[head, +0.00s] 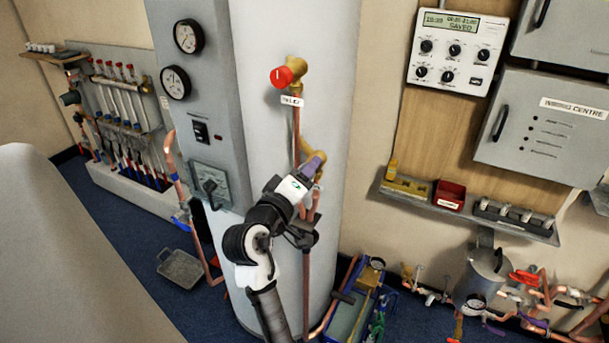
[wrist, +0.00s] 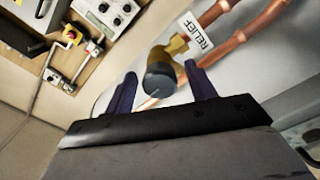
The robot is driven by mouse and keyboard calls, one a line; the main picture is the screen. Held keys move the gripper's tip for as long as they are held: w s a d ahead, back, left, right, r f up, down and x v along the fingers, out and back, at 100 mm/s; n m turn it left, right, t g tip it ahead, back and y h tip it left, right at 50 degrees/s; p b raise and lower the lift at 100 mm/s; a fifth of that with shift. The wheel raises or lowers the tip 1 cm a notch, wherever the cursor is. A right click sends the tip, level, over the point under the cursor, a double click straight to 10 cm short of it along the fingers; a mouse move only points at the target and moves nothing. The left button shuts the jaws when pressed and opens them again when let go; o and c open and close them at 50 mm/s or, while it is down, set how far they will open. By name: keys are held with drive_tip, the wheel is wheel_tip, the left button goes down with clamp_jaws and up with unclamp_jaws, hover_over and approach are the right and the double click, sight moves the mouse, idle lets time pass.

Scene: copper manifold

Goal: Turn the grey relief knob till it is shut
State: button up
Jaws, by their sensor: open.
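The grey relief knob (wrist: 160,82) sits on a brass valve body (wrist: 172,50) in the wrist view, next to a white tag reading RELIEF (wrist: 196,33). My gripper (wrist: 160,92) is open, with one dark finger on each side of the knob. The knob appears between the fingers, with gaps on both sides; whether it is at fingertip depth I cannot tell. In the head view my gripper (head: 312,166) is at the lower brass fitting on the white cylinder, and it hides the grey knob there.
A red knob (head: 282,76) sits higher on the white cylinder (head: 265,130), above a copper pipe (head: 297,130). Gauges (head: 188,37) are on the grey panel at left. A shelf (head: 470,212) with a red box (head: 450,195) is at right. A blue crate (head: 350,305) stands below.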

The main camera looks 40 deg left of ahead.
drive_tip(key=b+v, duration=0.4)
drive_tip(key=v, duration=0.9)
drive_tip(key=shift+s+d, duration=0.2)
drive_tip(key=shift+s, duration=0.15)
